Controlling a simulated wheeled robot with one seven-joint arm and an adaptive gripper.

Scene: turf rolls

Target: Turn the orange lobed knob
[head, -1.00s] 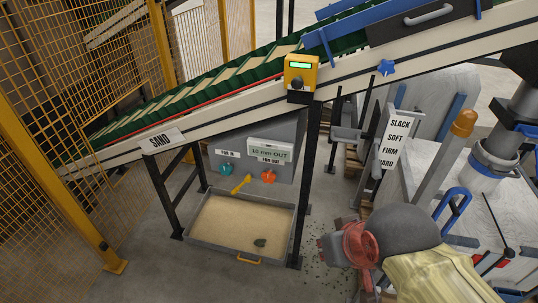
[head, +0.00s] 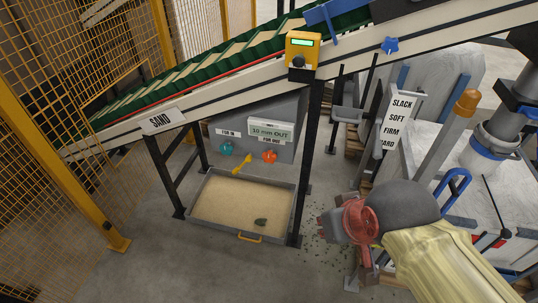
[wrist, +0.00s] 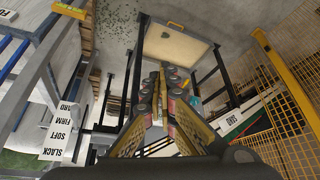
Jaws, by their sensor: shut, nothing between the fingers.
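The orange lobed knob (head: 269,156) sits on the front of a grey box under the conveyor in the head view, below a "FOR OUT" label. A teal lobed knob (head: 227,148) sits to its left under "FOR IN". A small display (head: 270,131) above reads "10 mm OUT". My gripper is at the lower right in the head view, right of and below the orange knob and apart from it. In the wrist view my gripper (wrist: 170,75) has its fingers together with nothing between them. I cannot make out the orange knob there.
A tray of sand (head: 239,237) with a yellow handle lies on the floor below the knobs. A black conveyor leg (head: 309,160) stands between my gripper and the knobs. A yellow mesh fence (head: 60,130) is at left. A "SLACK, SOFT, FIRM" sign (head: 396,122) stands at right.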

